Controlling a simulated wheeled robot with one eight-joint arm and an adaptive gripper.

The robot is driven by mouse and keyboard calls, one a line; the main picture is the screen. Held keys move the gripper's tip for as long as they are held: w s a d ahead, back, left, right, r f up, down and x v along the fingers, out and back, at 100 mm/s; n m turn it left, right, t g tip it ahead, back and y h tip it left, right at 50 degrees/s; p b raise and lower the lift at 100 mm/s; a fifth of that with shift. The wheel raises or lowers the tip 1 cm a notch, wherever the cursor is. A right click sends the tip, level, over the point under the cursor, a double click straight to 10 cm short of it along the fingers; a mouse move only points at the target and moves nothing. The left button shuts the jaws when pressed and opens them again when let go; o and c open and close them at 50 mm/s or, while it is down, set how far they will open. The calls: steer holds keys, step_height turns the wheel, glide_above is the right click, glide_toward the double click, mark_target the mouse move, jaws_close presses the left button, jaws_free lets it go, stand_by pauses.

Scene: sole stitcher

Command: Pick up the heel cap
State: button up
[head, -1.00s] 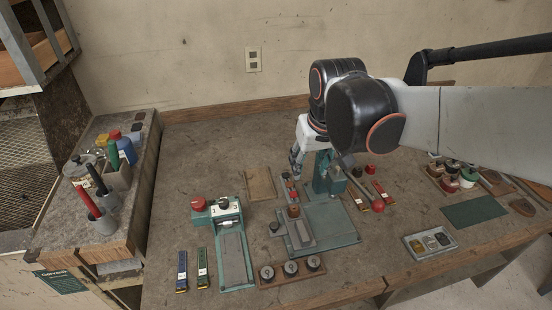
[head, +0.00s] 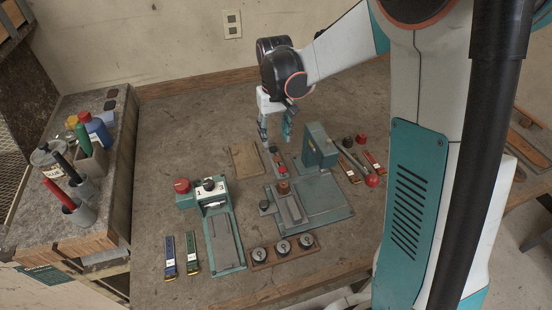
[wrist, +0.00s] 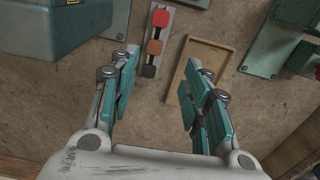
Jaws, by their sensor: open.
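The strip also shows in the head view (head: 279,164), left of the green press. My gripper (wrist: 161,68) is open and empty in the wrist view. The black block appears between its fingers, closer to the left one. In the head view my gripper (head: 276,136) hangs just behind the strip, fingers pointing down.
A shallow wooden tray (wrist: 186,88) lies beside the strip, near the right finger. The green press (head: 319,148) stands close on the right. A green device with a red knob (head: 181,186) and a rack of round weights (head: 285,250) are nearer. The back of the bench is clear.

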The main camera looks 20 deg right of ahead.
steer(key=b, duration=0.1)
glide_above(277, 158)
steer(key=f, duration=0.5)
steer(key=shift+s+a, duration=0.25)
steer(key=shift+a, duration=0.15)
steer(key=shift+w+d+f+b, duration=0.1)
steer(key=shift+d+f+b, duration=0.1)
steer(key=shift+f+b, duration=0.85)
steer(key=shift+w+d+f+b, duration=0.1)
steer(key=shift+d+f+b, duration=0.2)
steer(key=shift+f, duration=1.35)
steer(key=shift+a+r, duration=0.1)
steer(key=c, duration=0.8)
